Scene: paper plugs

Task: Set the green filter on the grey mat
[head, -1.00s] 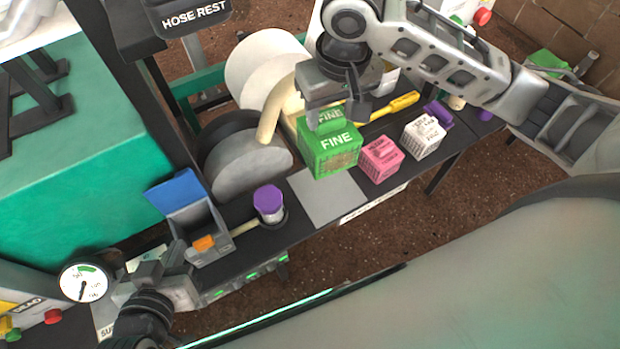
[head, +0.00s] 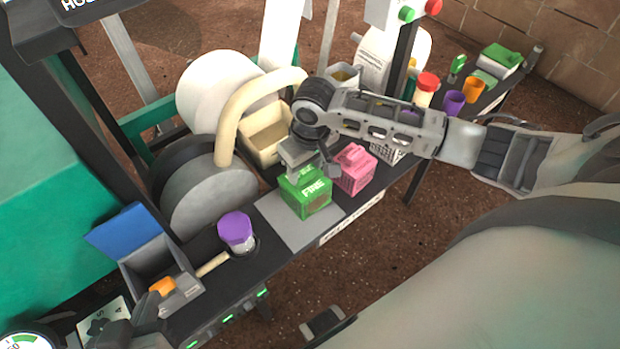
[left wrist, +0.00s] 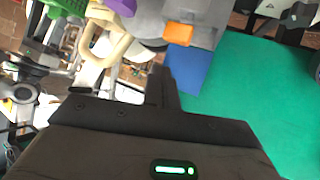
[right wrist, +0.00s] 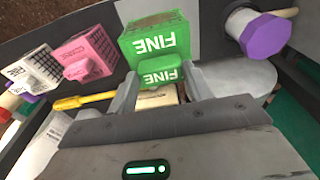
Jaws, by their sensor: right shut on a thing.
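The green filter (head: 306,196), a block marked FINE with a handle on top, is over the grey mat (head: 285,232) in the head view. It hides part of the mat; I cannot tell whether its base touches it. My right gripper (head: 307,170) is shut on the filter's handle from above. In the right wrist view, the filter (right wrist: 158,42) sits between my right fingers (right wrist: 160,84). My left gripper (head: 145,318) is low at the left by the grey bin, partly out of view, its jaw opening unclear.
The pink block (head: 355,168) stands close right of the filter, with a white block (head: 387,150) beyond. A purple-capped jar (head: 237,232) stands left of the mat. The blue-lidded bin (head: 150,262) is further left. A cream hose (head: 235,110) arches behind.

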